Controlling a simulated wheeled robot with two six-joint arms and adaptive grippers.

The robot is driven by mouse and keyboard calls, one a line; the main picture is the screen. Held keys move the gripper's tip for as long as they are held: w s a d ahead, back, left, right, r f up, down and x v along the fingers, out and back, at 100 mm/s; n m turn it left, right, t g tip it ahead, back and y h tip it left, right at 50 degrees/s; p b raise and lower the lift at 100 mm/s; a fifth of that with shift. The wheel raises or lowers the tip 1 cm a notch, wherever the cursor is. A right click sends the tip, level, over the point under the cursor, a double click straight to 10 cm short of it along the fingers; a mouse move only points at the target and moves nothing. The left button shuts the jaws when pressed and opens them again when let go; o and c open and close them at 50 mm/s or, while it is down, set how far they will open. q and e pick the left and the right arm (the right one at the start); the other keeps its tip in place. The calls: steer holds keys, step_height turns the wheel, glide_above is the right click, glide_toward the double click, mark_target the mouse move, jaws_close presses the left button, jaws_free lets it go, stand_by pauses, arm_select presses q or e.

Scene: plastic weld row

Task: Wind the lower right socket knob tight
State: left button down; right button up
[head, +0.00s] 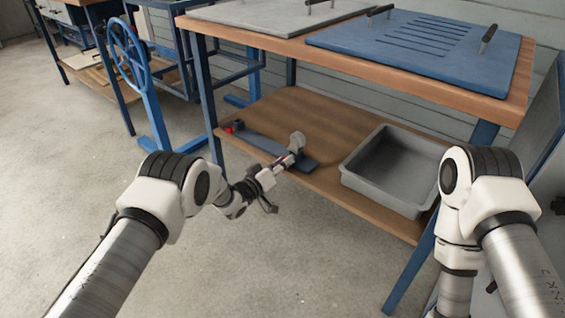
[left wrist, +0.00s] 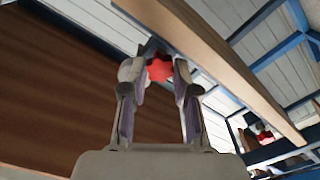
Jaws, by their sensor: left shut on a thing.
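A red star-shaped knob (left wrist: 159,69) sits between the two fingertips of my left gripper (left wrist: 158,80) in the left wrist view; the fingers are shut on it from both sides. In the head view my left gripper (head: 292,159) reaches over the right end of a blue-grey base plate (head: 262,143) on the table's lower shelf. A pale grey rounded part (head: 297,140) shows just beyond the fingertips. The held knob is hidden in the head view. Another red knob (head: 228,128) is at the plate's left end, clear of the gripper. My right gripper is out of view.
A grey metal bin (head: 385,172) stands on the wooden lower shelf (head: 335,122), right of the plate. The tabletop above carries a blue slotted panel (head: 425,45) and a grey panel (head: 265,14). A blue handwheel stand (head: 150,110) is at left. Floor in front is clear.

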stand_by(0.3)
arm_select(q)
steer(key=c, duration=0.9)
jaws_free()
steer(key=shift+o, duration=0.2)
steer(key=shift+f, duration=0.1)
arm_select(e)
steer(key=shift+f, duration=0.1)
